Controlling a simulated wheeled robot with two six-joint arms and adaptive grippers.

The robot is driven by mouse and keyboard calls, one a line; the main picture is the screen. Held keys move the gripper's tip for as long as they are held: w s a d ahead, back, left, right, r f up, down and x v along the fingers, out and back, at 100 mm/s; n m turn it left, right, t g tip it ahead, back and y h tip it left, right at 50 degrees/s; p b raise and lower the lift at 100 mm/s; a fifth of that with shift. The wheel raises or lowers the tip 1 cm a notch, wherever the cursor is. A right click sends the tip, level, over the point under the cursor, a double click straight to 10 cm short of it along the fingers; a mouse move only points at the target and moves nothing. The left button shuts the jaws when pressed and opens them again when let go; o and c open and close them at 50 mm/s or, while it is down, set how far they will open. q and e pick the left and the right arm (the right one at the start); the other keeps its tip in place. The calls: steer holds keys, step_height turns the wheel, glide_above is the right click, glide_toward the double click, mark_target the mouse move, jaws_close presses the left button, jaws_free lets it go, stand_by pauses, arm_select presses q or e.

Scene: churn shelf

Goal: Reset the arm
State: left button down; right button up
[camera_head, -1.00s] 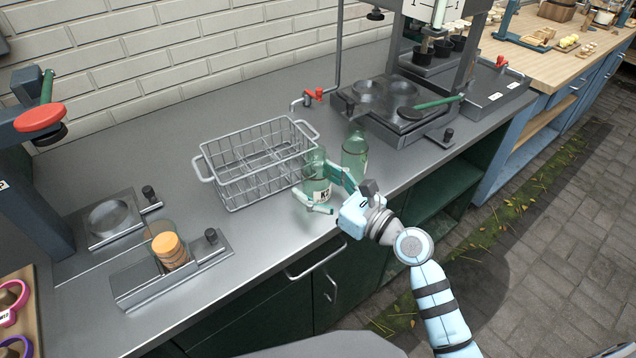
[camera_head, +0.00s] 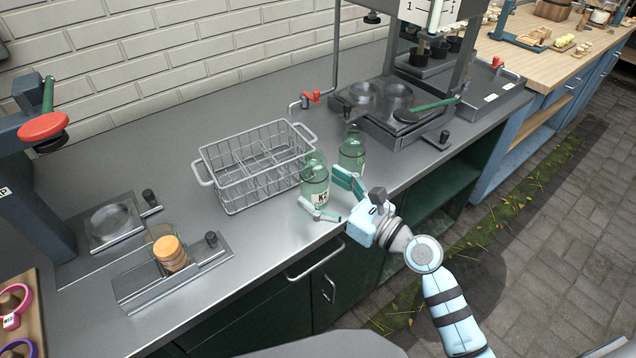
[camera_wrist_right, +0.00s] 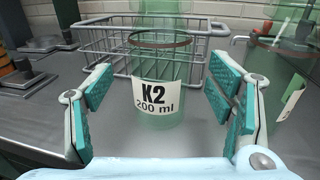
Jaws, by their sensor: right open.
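My right gripper (camera_head: 336,198) is open at the front of the steel counter. A green glass bottle labelled K2 200 ml (camera_head: 315,186) stands upright just beyond its fingertips. In the right wrist view the open fingers (camera_wrist_right: 160,110) are spread to either side of the K2 bottle (camera_wrist_right: 156,75), with gaps on both sides. A second green bottle (camera_head: 352,156) stands behind and to the right. It also shows at the right edge of the right wrist view (camera_wrist_right: 289,95). My left gripper is not in view.
A wire basket (camera_head: 222,196) stands empty left of the bottles. A steel fixture with a jar (camera_head: 170,252) and a red-knobbed press (camera_head: 44,126) are at the left. A burner-like unit (camera_head: 385,112) is behind on the right. The counter's front edge is close to my gripper.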

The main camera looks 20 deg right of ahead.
steer(key=shift+s+d+r+p, duration=0.25)
steer(key=shift+s+d, duration=0.05)
steer(key=shift+s, duration=0.2)
steer(key=shift+s+d+r+p, duration=0.2)
steer(key=shift+s+d+p, duration=0.1)
steer(key=shift+s, duration=0.2)
steer(key=shift+r+v, duration=0.25)
steer(key=shift+v, duration=0.85)
steer(key=shift+s+d, duration=0.15)
steer(key=shift+s, duration=0.05)
steer(key=v, duration=0.7)
steer(key=shift+f, duration=0.1)
